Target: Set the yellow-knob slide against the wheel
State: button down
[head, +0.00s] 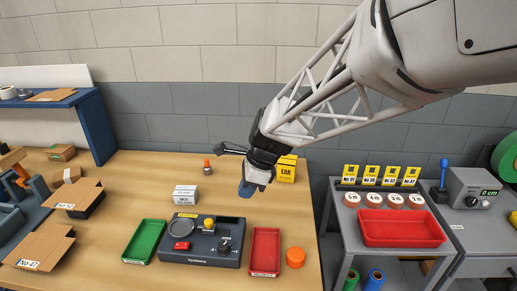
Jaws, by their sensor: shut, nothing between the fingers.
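A dark grey stacker unit (198,260) sits on the wooden bench at the lower middle. On its top are a yellow knob (208,223), a round grey disc (179,234) to its left, a red part (182,245) and a black dial (224,245). The yellow knob stands right of the disc; whether it touches a wheel is too small to tell. My gripper (247,189) hangs above and to the right of the unit, apart from the knob. It is shut and empty. Its fingertips are small in view.
A green tray (134,259) and a red tray (252,268) flank the unit, with an orange cylinder (295,257) at right. White boxes (185,194) stand behind the unit, and a yellow box (286,170) stands behind my gripper. Grey carts adjoin the bench's right edge.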

aim_at(210, 220)
jog(key=x, duration=0.6)
jog(key=a+x, duration=0.1)
jog(key=x, duration=0.3)
jog(key=shift+s+r, duration=0.15)
jog(key=shift+r, duration=0.05)
jog(key=shift+s+a, duration=0.2)
jog(key=shift+a, duration=1.2)
jog(key=shift+s+a, duration=0.15)
jog(key=shift+a, duration=1.15)
jog(key=shift+d+f, duration=0.15)
jog(key=shift+d, duration=0.8)
jog(key=d, duration=0.1)
jog(key=w+d, duration=0.1)
jog(key=shift+d+r, duration=0.3)
jog(key=shift+r, duration=0.1)
jog(key=v, duration=0.9)
jog(key=shift+r, duration=0.35)
